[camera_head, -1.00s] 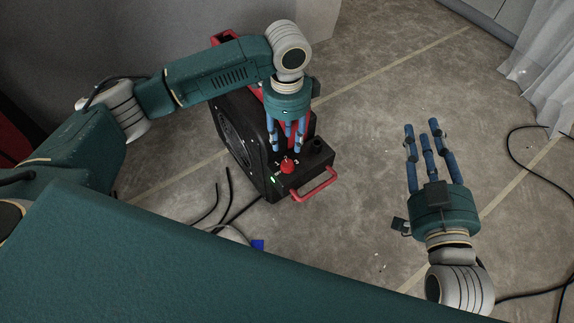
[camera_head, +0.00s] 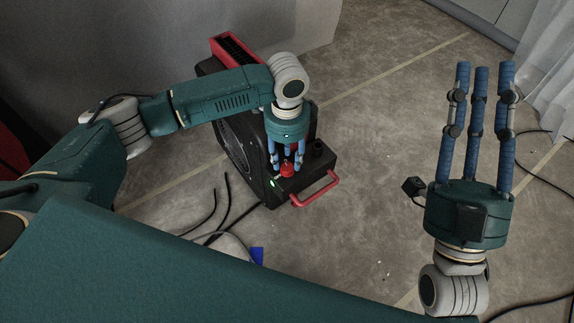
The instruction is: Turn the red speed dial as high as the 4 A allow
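The red speed dial (camera_head: 287,170) sits on top of the black control end of a black and red blower (camera_head: 318,163). A green light (camera_head: 271,184) glows on the panel beside it. My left gripper (camera_head: 287,172) points down with its blue fingers around the dial. I cannot tell whether the fingers touch it, and they hide part of the panel markings. My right gripper (camera_head: 480,70) is open and empty, fingers pointing up the picture, well to the right of the blower.
A red handle (camera_head: 316,191) sticks out at the blower's front. Black cables (camera_head: 218,205) and a blue plug (camera_head: 257,255) lie on the floor to its lower left. Another cable (camera_head: 545,165) runs at the right near a white curtain (camera_head: 555,70). The floor between is clear.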

